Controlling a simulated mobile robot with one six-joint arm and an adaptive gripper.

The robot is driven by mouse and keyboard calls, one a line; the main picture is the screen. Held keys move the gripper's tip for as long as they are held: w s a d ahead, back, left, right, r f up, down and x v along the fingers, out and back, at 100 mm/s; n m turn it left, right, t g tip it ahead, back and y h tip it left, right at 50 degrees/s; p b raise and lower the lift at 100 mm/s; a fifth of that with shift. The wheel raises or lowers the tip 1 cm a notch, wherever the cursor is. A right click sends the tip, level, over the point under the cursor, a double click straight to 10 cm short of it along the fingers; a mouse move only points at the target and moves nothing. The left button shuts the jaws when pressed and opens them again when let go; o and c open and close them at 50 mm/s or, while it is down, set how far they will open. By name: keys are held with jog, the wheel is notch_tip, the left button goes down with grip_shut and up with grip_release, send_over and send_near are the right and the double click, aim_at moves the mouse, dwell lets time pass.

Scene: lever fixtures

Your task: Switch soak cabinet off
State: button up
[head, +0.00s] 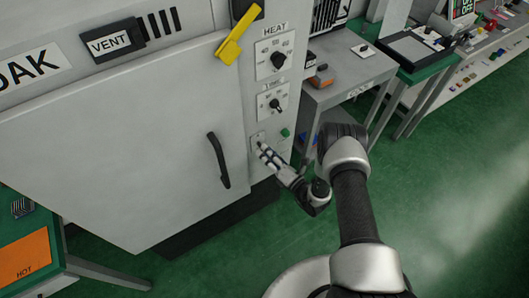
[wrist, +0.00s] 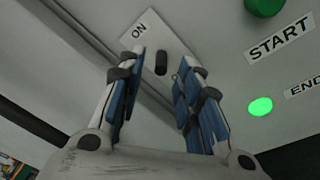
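The soak cabinet (head: 110,150) is a large pale grey box filling the left of the head view, its sign partly cut off. Its switch plate (head: 257,139) sits low on the control column. In the wrist view, the plate (wrist: 150,28) carries an ON label at its upper end and a small black toggle (wrist: 162,62) in its middle. The plate's lower end is hidden or unclear, so no OFF label is readable. My gripper (head: 263,150) is at the plate. In the wrist view my gripper (wrist: 164,66) is open, with fingers either side of the toggle. Contact cannot be told.
Near the switch are a green START button (wrist: 265,5) and a lit green END lamp (wrist: 260,106). Above are the HEAT dial (head: 277,60), another dial (head: 275,104) and a yellow lever (head: 236,36). The black door handle (head: 218,160) is left. A grey cart (head: 350,95) stands right.

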jog(key=shift+x, duration=1)
grip_shut()
